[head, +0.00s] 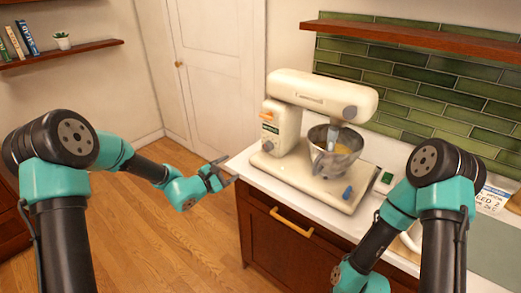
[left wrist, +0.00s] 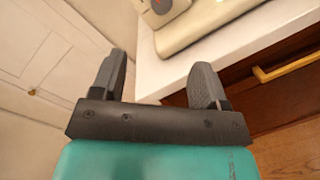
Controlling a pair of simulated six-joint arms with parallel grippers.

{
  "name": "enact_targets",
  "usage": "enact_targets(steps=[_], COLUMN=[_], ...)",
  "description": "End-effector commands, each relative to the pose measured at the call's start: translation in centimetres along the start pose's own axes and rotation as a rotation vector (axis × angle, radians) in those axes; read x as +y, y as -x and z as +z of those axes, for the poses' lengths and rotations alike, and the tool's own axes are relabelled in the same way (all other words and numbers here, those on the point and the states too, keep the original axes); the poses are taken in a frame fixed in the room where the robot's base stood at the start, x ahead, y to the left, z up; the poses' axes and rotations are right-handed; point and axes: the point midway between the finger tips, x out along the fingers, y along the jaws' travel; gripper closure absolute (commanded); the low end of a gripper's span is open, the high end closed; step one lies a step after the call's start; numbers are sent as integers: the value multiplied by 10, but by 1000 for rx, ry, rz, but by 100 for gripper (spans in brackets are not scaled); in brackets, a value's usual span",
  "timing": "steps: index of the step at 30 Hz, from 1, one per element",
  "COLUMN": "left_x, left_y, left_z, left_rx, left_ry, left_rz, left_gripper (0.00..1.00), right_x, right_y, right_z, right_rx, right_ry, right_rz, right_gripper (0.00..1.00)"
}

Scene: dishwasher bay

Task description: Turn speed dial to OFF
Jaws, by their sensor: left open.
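A cream stand mixer (head: 318,92) with a steel bowl (head: 330,155) stands on the white counter. A small grey dial (head: 268,145) sits low on the mixer's column, below a dark green label and an orange lever (head: 267,115). I cannot read its setting. Part of the mixer, with a dark round knob (left wrist: 160,5), shows at the top edge of the left wrist view. My left gripper (head: 226,171) is open and empty at the counter's left corner, left of the mixer and apart from it. Its two fingers (left wrist: 160,68) are spread in the left wrist view. My right gripper's fingers are out of view.
A grey knob (head: 350,113) is on the mixer head and a blue knob (head: 347,192) on its base. A small box with a green switch (head: 387,178) stands right of the mixer. A drawer with a brass handle (head: 292,222) is below the counter. Floor (head: 165,245) is clear at left.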

Motion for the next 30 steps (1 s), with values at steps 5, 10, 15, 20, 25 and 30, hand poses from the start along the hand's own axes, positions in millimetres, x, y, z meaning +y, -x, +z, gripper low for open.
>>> enact_targets(steps=[5, 10, 15, 20, 25, 30], left_x=[-1, -2, -2, -2, -2, -2], left_y=[0, -8, -27, -54, -83, -112], left_z=[0, -1, 0, 0, 0, 0], left_rx=[1, 1, -1, 0, 0, 0], left_ry=[0, 1, -1, 0, -1, 0], left_rz=[-3, -4, -5, -5, -6, -5], left_gripper=[32, 32, 32, 32, 32, 32], right_x=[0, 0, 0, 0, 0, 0], right_y=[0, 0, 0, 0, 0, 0], right_z=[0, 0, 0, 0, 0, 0], right_rx=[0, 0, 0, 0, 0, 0], right_ry=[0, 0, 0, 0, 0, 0], right_rz=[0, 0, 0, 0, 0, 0], right_gripper=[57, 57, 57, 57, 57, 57])
